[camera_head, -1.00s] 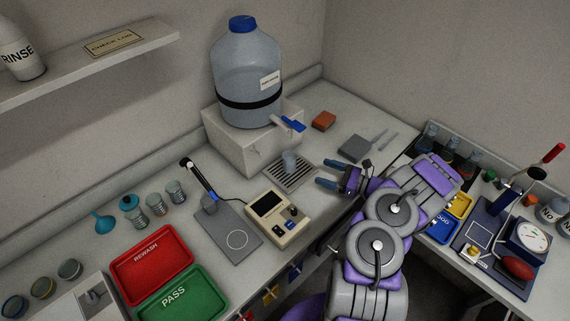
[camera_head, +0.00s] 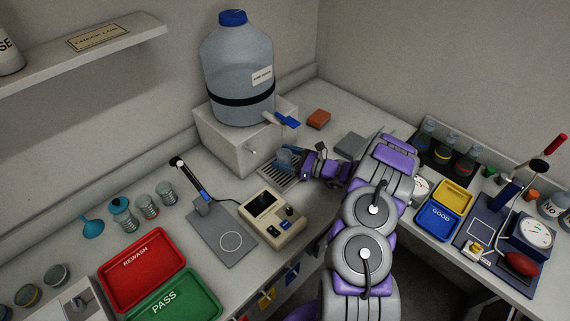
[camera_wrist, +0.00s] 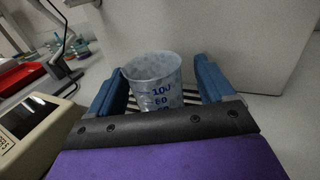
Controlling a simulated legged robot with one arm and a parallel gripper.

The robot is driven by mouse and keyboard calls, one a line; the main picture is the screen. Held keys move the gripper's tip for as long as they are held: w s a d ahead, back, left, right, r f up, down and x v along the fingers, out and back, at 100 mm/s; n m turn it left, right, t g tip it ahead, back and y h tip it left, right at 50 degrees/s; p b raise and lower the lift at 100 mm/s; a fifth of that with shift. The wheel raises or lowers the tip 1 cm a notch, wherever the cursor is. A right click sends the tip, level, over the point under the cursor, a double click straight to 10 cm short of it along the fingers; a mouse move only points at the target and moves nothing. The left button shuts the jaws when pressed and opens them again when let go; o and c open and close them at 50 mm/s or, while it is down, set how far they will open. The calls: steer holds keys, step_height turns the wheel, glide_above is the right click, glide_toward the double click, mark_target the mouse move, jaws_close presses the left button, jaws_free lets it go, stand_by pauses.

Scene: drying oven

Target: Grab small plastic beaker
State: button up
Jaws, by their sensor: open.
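The small plastic beaker (camera_head: 285,158) is translucent and stands upright on the drip grate (camera_head: 272,177) below the big jug's blue tap. In the wrist view the beaker (camera_wrist: 156,80) shows blue volume marks and sits between my two blue fingers. My gripper (camera_head: 288,161) is open around the beaker; in the wrist view my gripper (camera_wrist: 165,85) has a finger on each side, with a gap seen at least on the right. The beaker's lower part is hidden by my gripper's dark crossbar.
The large water jug (camera_head: 238,75) stands on a white block (camera_head: 225,138) just behind. Its blue tap (camera_head: 287,121) hangs close above the beaker.

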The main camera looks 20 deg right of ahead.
steer(key=shift+x, duration=1.1)
steer(key=shift+s, duration=0.2)
steer(key=c, duration=1.2)
steer(key=shift+r, duration=0.15)
